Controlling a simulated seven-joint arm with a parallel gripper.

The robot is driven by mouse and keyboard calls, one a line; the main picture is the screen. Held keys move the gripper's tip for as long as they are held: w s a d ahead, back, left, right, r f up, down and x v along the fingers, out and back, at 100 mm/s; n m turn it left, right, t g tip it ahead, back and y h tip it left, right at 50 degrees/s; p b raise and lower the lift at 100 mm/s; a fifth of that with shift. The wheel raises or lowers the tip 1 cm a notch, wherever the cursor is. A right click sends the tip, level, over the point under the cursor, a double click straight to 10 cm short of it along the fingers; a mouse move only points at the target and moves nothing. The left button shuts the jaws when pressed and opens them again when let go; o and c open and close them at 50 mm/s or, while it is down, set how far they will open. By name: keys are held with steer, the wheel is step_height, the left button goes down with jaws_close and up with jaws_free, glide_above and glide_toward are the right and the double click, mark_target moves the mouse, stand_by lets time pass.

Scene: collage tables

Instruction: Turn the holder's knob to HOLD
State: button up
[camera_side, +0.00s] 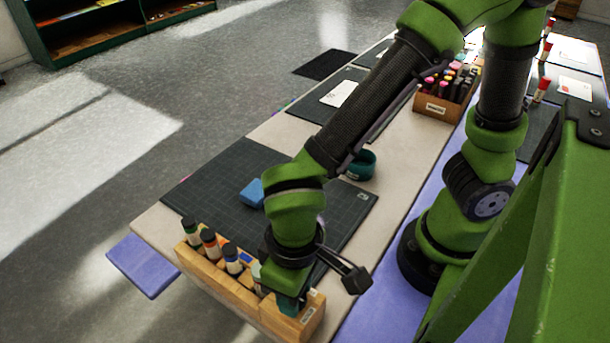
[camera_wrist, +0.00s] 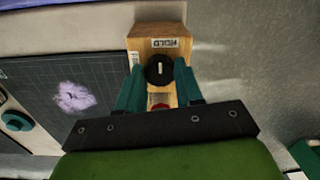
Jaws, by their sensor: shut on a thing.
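The wooden holder (camera_side: 215,275) stands at the table's near end, with several capped bottles in its slots; its end block (camera_wrist: 148,35) shows in the wrist view. On that block is a round black knob (camera_wrist: 152,76) with a short white line. The line runs almost straight up and down in the picture, towards the HOLD label (camera_wrist: 165,43) just above the knob. A second, partly seen label is at its left. My gripper (camera_wrist: 159,72) has its teal fingers shut on the knob's two sides. In the side view my gripper (camera_side: 291,303) is low over the holder's end, and the knob is hidden.
A dark cutting mat (camera_side: 225,180) lies beside the holder, with a blue block (camera_side: 252,193) on it. A teal round container (camera_side: 361,165) stands at the mat's far edge. A wooden box of markers (camera_side: 440,106) is farther back. A red spot (camera_wrist: 160,101) shows between my fingers.

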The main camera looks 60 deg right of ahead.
stand_by(0.5)
steer(key=o, duration=1)
steer(key=shift+o, duration=0.2)
step_height(320, 180, up, 17)
steer(key=shift+d, duration=0.3)
steer(key=shift+w, duration=0.15)
steer(key=w+d+m+t, duration=0.3)
steer(key=d, duration=0.7)
steer(key=w+d+m+t+y, duration=0.1)
steer(key=w+d+m+t, duration=0.2)
steer(key=d, duration=0.8)
steer(key=shift+w+d+f+t+y, duration=0.3)
steer(key=shift+w+f+t, duration=0.15)
steer(key=shift+t, duration=0.15)
